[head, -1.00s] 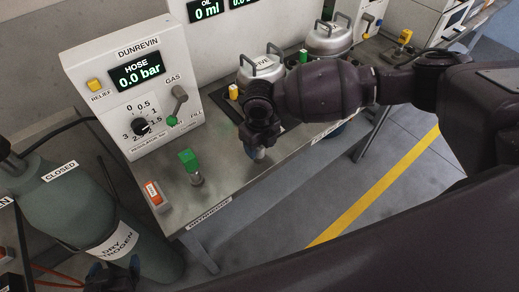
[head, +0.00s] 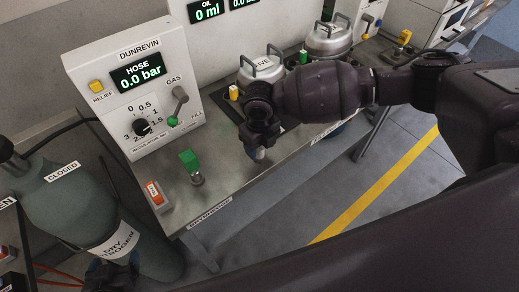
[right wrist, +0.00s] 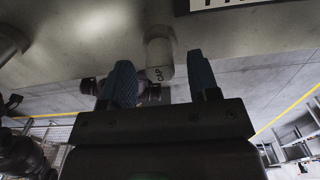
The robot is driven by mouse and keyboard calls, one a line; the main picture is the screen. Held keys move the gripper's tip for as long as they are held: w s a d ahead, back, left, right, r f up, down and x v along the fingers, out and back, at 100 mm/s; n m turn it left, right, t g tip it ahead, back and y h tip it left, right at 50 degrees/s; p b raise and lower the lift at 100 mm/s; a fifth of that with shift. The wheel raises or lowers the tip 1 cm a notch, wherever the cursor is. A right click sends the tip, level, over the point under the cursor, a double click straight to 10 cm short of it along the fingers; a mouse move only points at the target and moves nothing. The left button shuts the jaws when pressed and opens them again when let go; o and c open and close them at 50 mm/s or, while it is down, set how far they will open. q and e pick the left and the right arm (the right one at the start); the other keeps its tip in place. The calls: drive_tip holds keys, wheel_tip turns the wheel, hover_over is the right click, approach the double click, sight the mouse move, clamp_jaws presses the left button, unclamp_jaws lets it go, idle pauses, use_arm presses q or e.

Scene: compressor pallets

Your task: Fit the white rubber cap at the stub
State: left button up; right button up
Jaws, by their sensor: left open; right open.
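The white cap (right wrist: 160,54), marked "CAP", is between the two blue fingers of my right gripper (right wrist: 163,82) in the right wrist view, with visible space on both sides. It stands out against the grey bench surface. In the head view my right gripper (head: 259,151) points down at the bench's front edge, and a small pale piece shows at its tip. It is open. My left gripper (head: 112,277) is low at the left, in front of the nitrogen cylinder, open and partly cut off by the frame. I cannot make out the stub.
The bench (head: 228,177) carries a Dunrevin panel (head: 133,84), a green-topped fitting (head: 190,166), an orange-and-white block (head: 156,195) and silver compressors (head: 262,68). A nitrogen cylinder (head: 75,205) stands at left. The bench front between the fitting and my right gripper is clear.

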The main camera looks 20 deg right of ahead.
clamp_jaws()
idle(0.3)
drive_tip(key=shift+r, duration=0.1)
drive_tip(key=shift+r+p, duration=0.95)
drive_tip(key=shift+r, duration=0.05)
drive_tip(key=shift+r+p, duration=1.1)
drive_tip(key=shift+r, duration=0.2)
drive_tip(key=shift+r+p, duration=0.5)
drive_tip(key=shift+r, duration=0.1)
